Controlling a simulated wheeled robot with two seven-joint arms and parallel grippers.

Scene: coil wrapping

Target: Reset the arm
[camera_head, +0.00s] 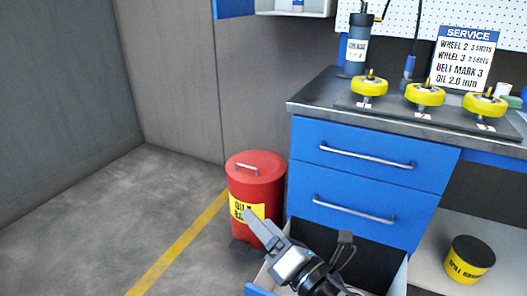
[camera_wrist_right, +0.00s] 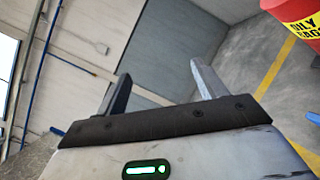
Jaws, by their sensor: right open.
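My right gripper (camera_head: 262,228) reaches up from the bottom of the head view, in front of the blue cabinet and beside the red bin. In the right wrist view its two fingers (camera_wrist_right: 158,85) stand apart with nothing between them. Below and behind it in the head view is an open bottom drawer (camera_head: 258,291), partly hidden by my right arm. My left gripper does not show in either view.
A red oily-rag bin (camera_head: 257,178) stands left of the blue cabinet (camera_head: 372,152). On the worktop are three yellow wheels (camera_head: 425,95), a dark bottle (camera_head: 355,52) and a service sign (camera_head: 465,58). A black-and-yellow tub (camera_head: 469,259) sits on the lower right shelf. Floor at left is clear.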

